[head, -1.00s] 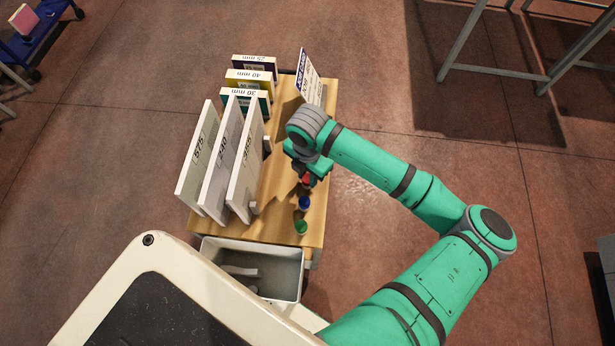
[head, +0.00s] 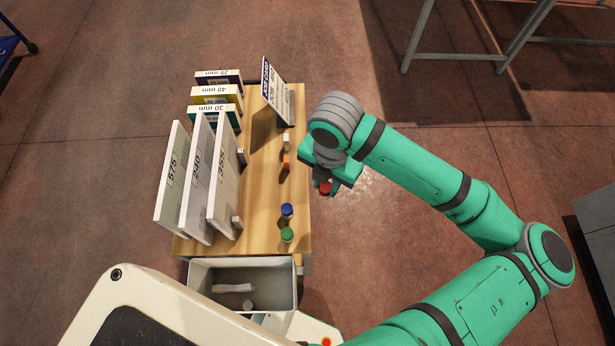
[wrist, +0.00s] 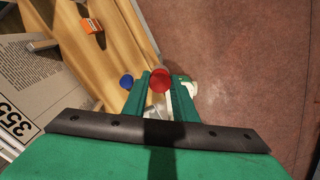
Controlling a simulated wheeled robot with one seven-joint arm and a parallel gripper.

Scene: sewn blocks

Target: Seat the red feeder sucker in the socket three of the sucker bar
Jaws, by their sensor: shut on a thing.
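My gripper (head: 325,184) is shut on the red feeder sucker (head: 324,188) and holds it beyond the table's right edge, over the floor. In the wrist view the red sucker (wrist: 160,80) sits between the two green fingers. A blue sucker (head: 287,210) and a green sucker (head: 287,235) stand on the table's right side. An orange piece (head: 286,161) and a white piece (head: 286,142) stand farther back in the same row. I cannot make out the sucker bar or its socket three in these frames.
Upright panels marked 575, 240 and 355 (head: 222,185) stand on the table's left, with boxes marked in mm (head: 215,98) behind. A sign (head: 276,92) stands at the back. A grey bin (head: 243,284) holds loose pieces at the front. The wooden tabletop's middle (head: 262,190) is clear.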

